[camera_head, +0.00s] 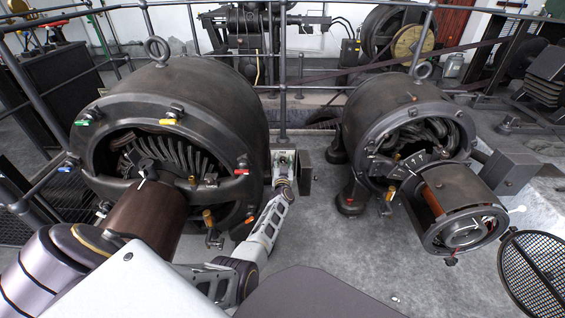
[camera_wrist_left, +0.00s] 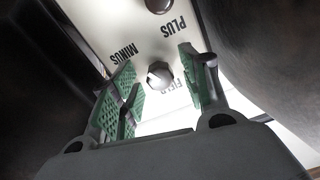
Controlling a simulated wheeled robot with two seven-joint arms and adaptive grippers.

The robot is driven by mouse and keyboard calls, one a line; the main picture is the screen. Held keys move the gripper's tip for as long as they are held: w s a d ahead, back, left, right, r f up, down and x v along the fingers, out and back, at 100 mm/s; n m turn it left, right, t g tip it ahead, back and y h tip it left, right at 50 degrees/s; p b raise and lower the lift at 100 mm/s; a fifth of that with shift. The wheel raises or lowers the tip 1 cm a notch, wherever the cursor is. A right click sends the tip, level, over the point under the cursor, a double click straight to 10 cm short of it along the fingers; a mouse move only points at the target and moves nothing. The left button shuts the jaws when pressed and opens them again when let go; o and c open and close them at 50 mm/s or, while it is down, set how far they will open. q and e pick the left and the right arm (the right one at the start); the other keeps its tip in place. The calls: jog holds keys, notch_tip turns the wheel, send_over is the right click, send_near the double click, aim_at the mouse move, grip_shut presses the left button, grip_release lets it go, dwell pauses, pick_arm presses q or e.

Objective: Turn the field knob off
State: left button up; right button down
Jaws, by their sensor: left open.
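The field knob (camera_wrist_left: 160,74) is a small round grey knob on a white panel in the left wrist view, by the upside-down lettering FIELD. My left gripper (camera_wrist_left: 160,88) is open, with green ribbed pads on either side of the knob. No clear contact shows. In the head view, my left gripper (camera_head: 285,163) is at the small panel box (camera_head: 305,178) between the two dynamos, and it covers much of the panel's face. My right gripper is not in view.
The panel also bears the label PLUS (camera_wrist_left: 173,26), another knob (camera_wrist_left: 158,5) and the label MINUS (camera_wrist_left: 122,53). A large dynamo (camera_head: 200,85) stands left and a smaller one (camera_head: 385,105) right. A railing post (camera_head: 283,80) rises behind the panel.

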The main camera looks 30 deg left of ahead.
pick_arm(q)
grip_shut()
dwell(0.3)
